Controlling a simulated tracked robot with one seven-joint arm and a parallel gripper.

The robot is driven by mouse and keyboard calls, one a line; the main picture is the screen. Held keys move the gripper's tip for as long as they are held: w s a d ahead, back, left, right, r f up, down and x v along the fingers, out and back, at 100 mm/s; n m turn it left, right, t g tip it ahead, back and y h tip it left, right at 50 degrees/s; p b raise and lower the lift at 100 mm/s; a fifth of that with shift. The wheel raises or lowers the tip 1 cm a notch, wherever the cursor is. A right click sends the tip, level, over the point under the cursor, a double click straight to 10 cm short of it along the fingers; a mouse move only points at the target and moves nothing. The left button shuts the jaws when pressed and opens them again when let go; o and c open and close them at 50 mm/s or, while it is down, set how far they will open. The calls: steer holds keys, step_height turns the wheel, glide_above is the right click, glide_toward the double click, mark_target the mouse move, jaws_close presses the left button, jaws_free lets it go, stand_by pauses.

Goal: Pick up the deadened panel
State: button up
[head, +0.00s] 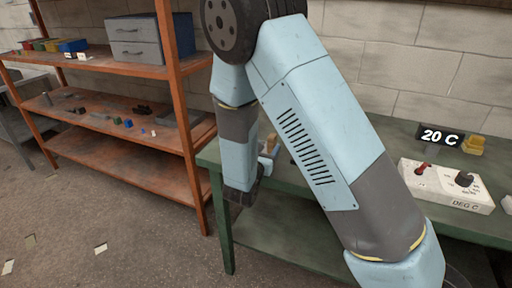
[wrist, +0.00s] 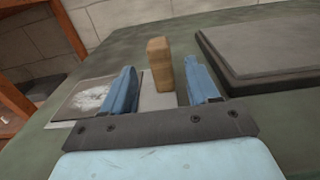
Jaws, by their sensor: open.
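In the wrist view a tan, wood-like block (wrist: 160,62) stands upright on the green bench (wrist: 230,18). Its lower part shows between the two blue fingers of my open gripper (wrist: 160,78), with gaps on both sides. A thin, flat grey-brown panel with a whitish patch (wrist: 95,97) lies left of the block, partly behind the left finger. A pale flat piece (wrist: 152,100) lies by the block's foot. I cannot tell for sure which of these is the deadened panel. In the head view my arm hides most of this spot; a bit of the block (head: 272,140) shows.
A dark stepped slab (wrist: 265,50) lies right of the fingers. In the head view a white control box (head: 445,187) and a "20 C" display (head: 441,137) stand at the right. An orange shelf (head: 120,120) with small parts stands left of the bench.

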mark_target(270, 143)
steer(key=shift+x, duration=2.65)
steer(key=shift+r, duration=0.15)
jaws_close()
